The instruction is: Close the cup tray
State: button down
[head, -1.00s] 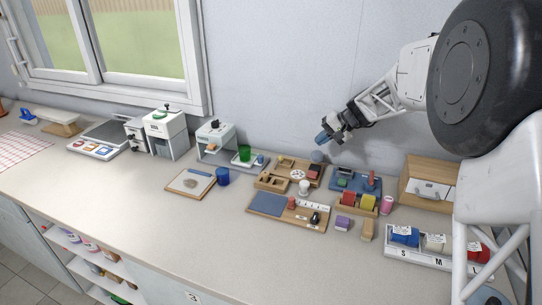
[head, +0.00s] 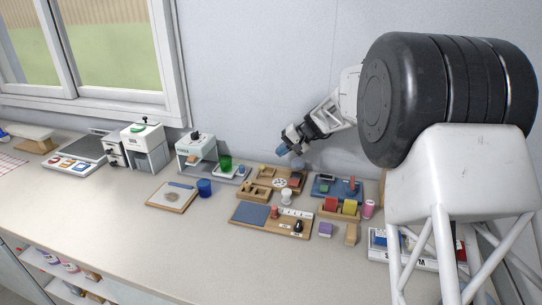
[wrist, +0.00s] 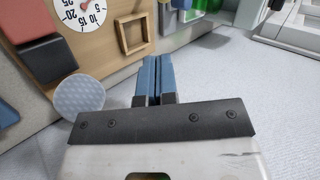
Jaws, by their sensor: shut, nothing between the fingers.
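A green cup (head: 225,163) stands on a light grey tray (head: 240,174) with a small blue item at its right end. The tray sits at the right side of a white machine (head: 196,148) with a black knob on top; whether it is attached is unclear. In the wrist view, green (wrist: 208,4) and a pale tray-like part (wrist: 186,24) show at the top edge. My gripper (head: 283,151) is above the counter, right of the cup and apart from it. Its blue fingers (wrist: 153,78) are together and empty.

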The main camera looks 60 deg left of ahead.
aim_at(223, 157)
jog(key=x, duration=0.7)
jog(key=r+x, duration=0.1)
jog(key=x, duration=0.2)
jog(key=shift+s+a+f, duration=0.3)
jog(key=shift+s+a, duration=0.05)
jog(key=shift+s, duration=0.25)
jog(key=shift+s+a, duration=0.6)
jog(key=shift+s, duration=0.35)
jog(key=s+a, duration=0.9)
jog(key=shift+s, duration=0.1)
